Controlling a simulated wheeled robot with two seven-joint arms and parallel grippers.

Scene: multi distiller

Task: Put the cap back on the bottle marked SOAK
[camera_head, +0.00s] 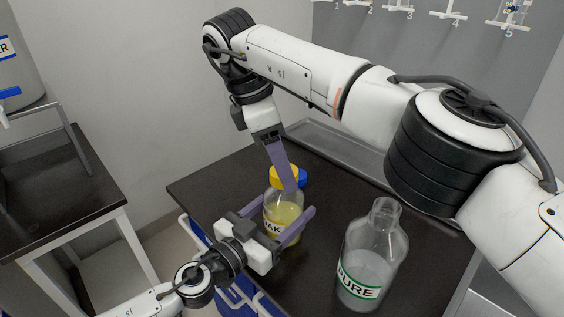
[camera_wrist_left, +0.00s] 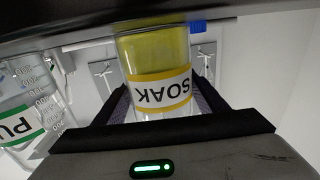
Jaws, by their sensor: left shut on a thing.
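The SOAK bottle (camera_head: 284,212) is clear with yellow liquid and a yellow-edged label. It stands upright on the dark table and shows upside down in the left wrist view (camera_wrist_left: 155,60). My left gripper (camera_head: 273,227) is shut around its body, a finger on either side. A yellow cap (camera_head: 281,181) is at the bottle's top.
A blue cap-like thing (camera_head: 303,177) shows behind the SOAK bottle, also in the left wrist view (camera_wrist_left: 197,26). The uncapped PURE bottle (camera_head: 371,262) stands to the right. A grey tray (camera_head: 330,141) lies at the back. Bare table (camera_head: 215,182) lies left of the bottle.

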